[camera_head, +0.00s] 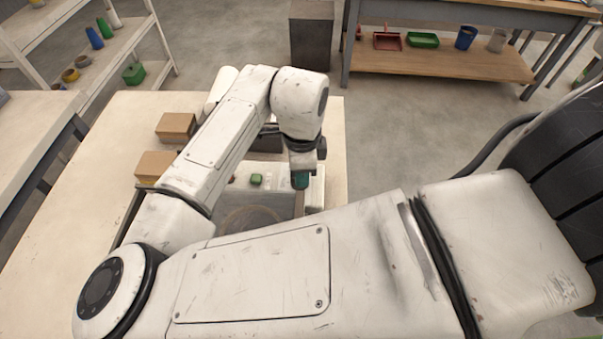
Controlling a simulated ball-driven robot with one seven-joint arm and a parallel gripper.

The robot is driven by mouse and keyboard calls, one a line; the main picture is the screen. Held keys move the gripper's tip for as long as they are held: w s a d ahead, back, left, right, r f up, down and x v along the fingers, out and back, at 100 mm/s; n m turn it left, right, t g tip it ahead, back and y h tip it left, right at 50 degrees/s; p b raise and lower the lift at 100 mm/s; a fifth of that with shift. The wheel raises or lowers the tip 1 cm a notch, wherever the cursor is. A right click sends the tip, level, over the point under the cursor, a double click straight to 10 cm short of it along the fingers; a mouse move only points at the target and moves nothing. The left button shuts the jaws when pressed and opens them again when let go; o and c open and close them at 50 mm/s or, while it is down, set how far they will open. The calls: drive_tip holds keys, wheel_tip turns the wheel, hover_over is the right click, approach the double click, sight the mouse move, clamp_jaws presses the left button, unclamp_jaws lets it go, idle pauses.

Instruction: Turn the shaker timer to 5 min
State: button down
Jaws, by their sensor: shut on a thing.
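The machine's pale control panel (270,183) is on the bench, partly behind my arm. A green button (256,179) and a small red part (232,179) show on it. My gripper (300,182) points down at the right part of this panel, right of the green button. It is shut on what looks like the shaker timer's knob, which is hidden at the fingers. The timer's scale and pointer cannot be read. My arm covers much of the machine.
Two cardboard boxes (176,127) (155,166) stand on the bench (110,150) left of my arm. A dark bin (311,40) stands on the floor behind. A rear workbench (440,62) holds trays and cups. Shelves are at the upper left. Floor right of the bench is clear.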

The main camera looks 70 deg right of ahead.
drive_tip(key=shift+m, duration=0.5)
idle(0.3)
drive_tip(key=c, duration=1.2)
unclamp_jaws()
drive_tip(key=shift+o, duration=0.2)
wheel_tip(320, 180, up, 11)
drive_tip(key=shift+b, duration=0.45)
drive_tip(key=shift+f, duration=0.1)
